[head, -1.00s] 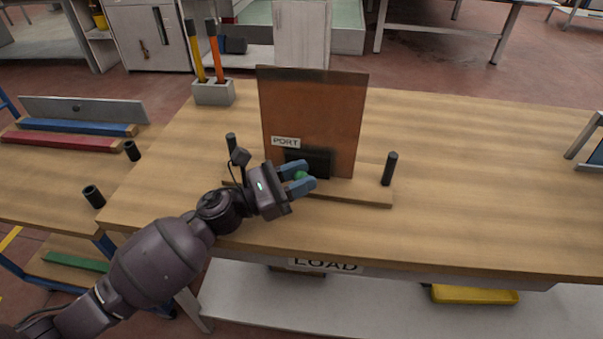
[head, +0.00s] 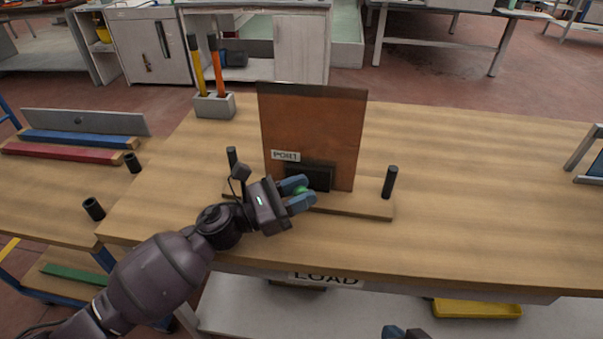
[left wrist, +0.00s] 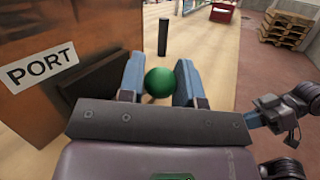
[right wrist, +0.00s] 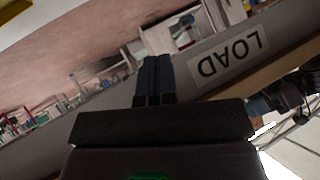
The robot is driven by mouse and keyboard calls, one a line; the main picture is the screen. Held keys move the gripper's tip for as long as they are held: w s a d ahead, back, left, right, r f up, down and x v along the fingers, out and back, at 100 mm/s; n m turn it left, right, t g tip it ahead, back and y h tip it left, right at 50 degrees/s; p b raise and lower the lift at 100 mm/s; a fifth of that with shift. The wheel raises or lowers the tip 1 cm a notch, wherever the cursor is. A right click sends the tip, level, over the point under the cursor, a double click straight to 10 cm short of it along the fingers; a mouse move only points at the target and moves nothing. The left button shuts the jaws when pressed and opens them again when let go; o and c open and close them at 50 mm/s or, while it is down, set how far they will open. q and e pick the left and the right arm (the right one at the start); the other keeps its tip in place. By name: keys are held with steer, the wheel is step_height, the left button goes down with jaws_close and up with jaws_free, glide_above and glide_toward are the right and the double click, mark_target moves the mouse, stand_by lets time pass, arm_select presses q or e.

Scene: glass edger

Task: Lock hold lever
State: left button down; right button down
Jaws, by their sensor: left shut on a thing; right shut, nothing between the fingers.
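The hold lever's round green knob (head: 300,190) sits in front of a dark block (head: 310,177) at the foot of an upright copper-brown panel (head: 315,125) labelled PORT. My left gripper (head: 299,193) is shut on the knob. The left wrist view shows the green knob (left wrist: 159,82) between the two blue fingers, beside the panel; the lever's arm is mostly hidden. My right gripper (head: 405,333) is at the bottom edge of the head view, low in front of the table. In the right wrist view its fingers (right wrist: 157,78) are together and empty.
The panel stands on a wooden base (head: 355,204) with a black peg (head: 389,182) at the right and another (head: 232,161) at the left. A grey holder (head: 215,105) with yellow and orange handled tools stands behind.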

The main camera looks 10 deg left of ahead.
steer(key=a+r+n+g+y, duration=0.35)
steer(key=a+r+g, duration=0.2)
steer(key=a, duration=0.45)
steer(key=a+r+n+g+y, duration=0.2)
steer(key=a+r+n+g, duration=0.2)
steer(key=a+r, duration=0.4)
steer(key=n+h, duration=0.8)
steer(key=n, duration=0.1)
glide_toward(297, 189)
steer(key=x, duration=0.5)
steer(key=shift+a+f, duration=0.2)
steer(key=shift+f, duration=0.55)
